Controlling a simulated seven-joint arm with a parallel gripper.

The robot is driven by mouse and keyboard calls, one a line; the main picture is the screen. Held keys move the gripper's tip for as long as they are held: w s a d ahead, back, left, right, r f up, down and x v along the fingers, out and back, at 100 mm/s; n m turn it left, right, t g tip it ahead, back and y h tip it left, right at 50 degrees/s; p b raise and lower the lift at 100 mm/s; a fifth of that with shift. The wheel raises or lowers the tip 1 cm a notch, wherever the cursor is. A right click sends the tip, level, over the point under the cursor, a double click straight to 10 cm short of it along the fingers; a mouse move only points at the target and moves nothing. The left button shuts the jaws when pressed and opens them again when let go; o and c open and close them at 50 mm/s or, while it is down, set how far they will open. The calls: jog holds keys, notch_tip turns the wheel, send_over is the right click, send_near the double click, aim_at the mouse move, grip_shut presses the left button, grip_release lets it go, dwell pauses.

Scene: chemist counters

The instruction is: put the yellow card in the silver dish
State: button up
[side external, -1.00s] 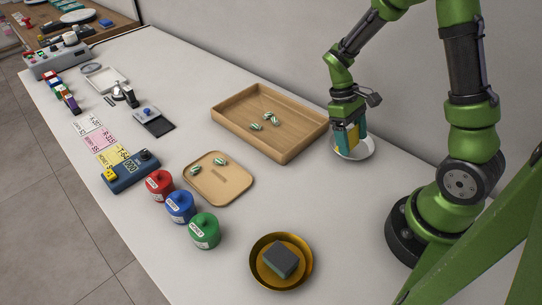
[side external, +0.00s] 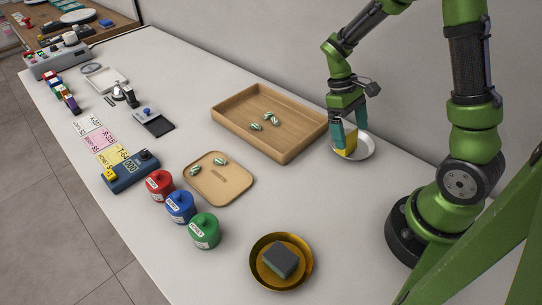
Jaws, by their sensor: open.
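A yellow card (side external: 350,143) stands upright or slightly tilted in the pale silver dish (side external: 367,153), near its left side. Part of it is hidden by a finger. My gripper (side external: 350,136) is over the dish with its teal fingers apart, one on each side of the yellow card. I cannot tell whether either finger touches it. A flat yellow printed label (side external: 111,158) also lies at the left of the counter, behind the blue device.
A wooden tray (side external: 230,121) with several striped pieces is left of the dish. A smaller tan tray (side external: 222,192), red, blue and green canisters (side external: 204,231) and a brass bowl (side external: 304,275) with a grey block stand nearer. The counter between tray and bowl is clear.

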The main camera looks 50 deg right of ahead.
jog(key=v, duration=0.9)
jog(key=s+a+r+m+t+y, duration=0.1)
jog(key=s+a+r+m+t, duration=0.1)
jog(key=a+r+t, duration=0.3)
jog(key=s+a+r+m+t+y, duration=0.1)
jog(key=s+a+r+m+t, duration=0.1)
jog(key=s+a+r+t, duration=0.3)
jog(key=shift+a+t, duration=0.8)
jog(key=shift+a, duration=0.85)
jog(key=shift+r, duration=0.15)
